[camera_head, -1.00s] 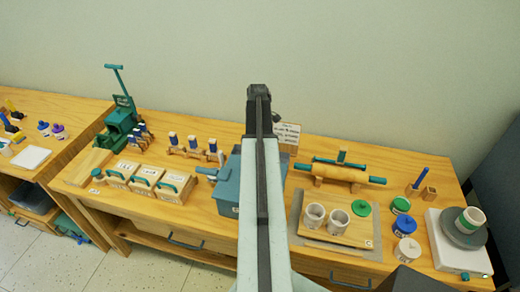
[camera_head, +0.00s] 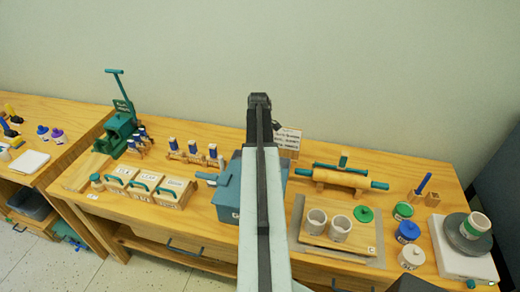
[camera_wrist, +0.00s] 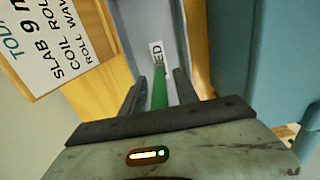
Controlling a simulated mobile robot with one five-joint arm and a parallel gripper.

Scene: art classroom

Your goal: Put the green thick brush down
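The green brush (camera_wrist: 159,88) shows in the wrist view as a green rod between the two dark fingers of my gripper (camera_wrist: 161,76). Gaps show on both sides of it, so the fingers stand open around it. Its far end points into a narrow grey tray (camera_wrist: 133,35), close to a white label ending in "ED". I cannot tell whether the brush touches the tray floor. In the head view my own arm hides the brush and tray.
A sign (camera_wrist: 55,45) stands left of the tray and a blue box (camera_wrist: 275,60) close at right in the wrist view. On the wooden bench are lidded boxes (camera_head: 117,178), a rolling pin (camera_head: 342,178) and cups (camera_head: 340,228).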

